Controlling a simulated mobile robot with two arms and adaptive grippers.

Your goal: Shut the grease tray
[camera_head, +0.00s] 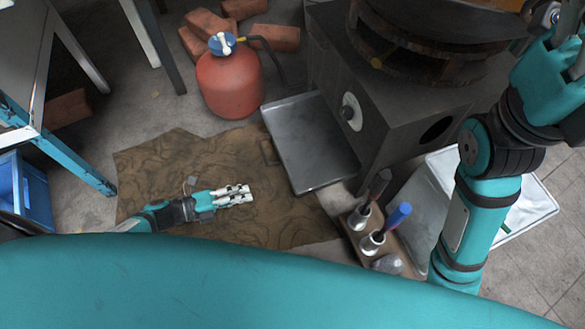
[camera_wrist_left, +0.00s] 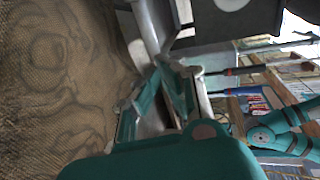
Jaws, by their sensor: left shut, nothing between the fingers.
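The grease tray (camera_head: 309,145) is a flat grey metal tray sticking out from the front of the dark stove box (camera_head: 400,110). It is pulled out, and its surface looks empty. My left gripper (camera_head: 248,194) is shut and empty, to the left of the tray's near corner and apart from it in the head view, above a brown mat. In the left wrist view, the gripper fingers (camera_wrist_left: 170,85) show in front of a pale metal edge that may be the tray.
A red gas cylinder (camera_head: 229,82) with a hose stands behind the tray. A rack with handled tools (camera_head: 372,238) stands in front of the stove at the right. The brown mat (camera_head: 170,165) lies flat on the left. A blue crate (camera_head: 36,190) is at the far left.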

